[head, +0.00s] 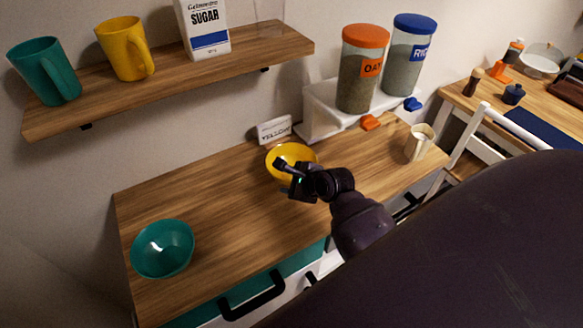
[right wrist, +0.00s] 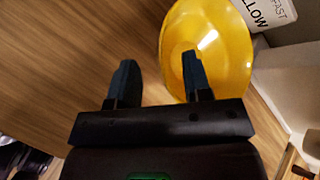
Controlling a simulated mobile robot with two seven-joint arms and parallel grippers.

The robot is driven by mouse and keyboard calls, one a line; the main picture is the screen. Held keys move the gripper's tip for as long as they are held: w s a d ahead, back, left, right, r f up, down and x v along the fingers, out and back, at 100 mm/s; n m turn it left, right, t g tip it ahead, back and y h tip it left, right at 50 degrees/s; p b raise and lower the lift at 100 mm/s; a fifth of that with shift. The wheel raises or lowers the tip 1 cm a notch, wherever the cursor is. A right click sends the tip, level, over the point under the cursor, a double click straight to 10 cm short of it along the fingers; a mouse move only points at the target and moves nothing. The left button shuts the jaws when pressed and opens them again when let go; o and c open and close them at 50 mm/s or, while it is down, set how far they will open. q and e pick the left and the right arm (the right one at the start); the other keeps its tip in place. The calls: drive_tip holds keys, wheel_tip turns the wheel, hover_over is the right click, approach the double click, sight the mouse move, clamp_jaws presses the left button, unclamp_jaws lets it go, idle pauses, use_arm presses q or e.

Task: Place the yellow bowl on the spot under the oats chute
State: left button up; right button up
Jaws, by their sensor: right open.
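The yellow bowl (head: 297,152) stands upright on the wooden counter, beside a small white label card (head: 274,130). My right gripper (head: 287,172) is open at the bowl's near side and hides part of it. In the right wrist view, one fingertip of the gripper (right wrist: 158,75) overlaps the yellow bowl (right wrist: 225,45) and the other is outside it, over the wood. I cannot tell whether the fingers touch the rim. The oats container (head: 360,75) with an orange lid stands on a white dispenser (head: 322,112), with an orange chute (head: 371,122) low at its front. My left gripper is not in view.
A teal bowl (head: 162,248) stands at the counter's left. The rice container (head: 407,55) with a blue lid and a blue chute (head: 412,104) are right of the oats. A cream cup (head: 419,141) stands at the counter's right. A shelf (head: 180,75) with mugs hangs above.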

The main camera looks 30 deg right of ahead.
drive_tip(key=shift+x, duration=1.3)
drive_tip(key=shift+w+r, duration=0.1)
clamp_jaws()
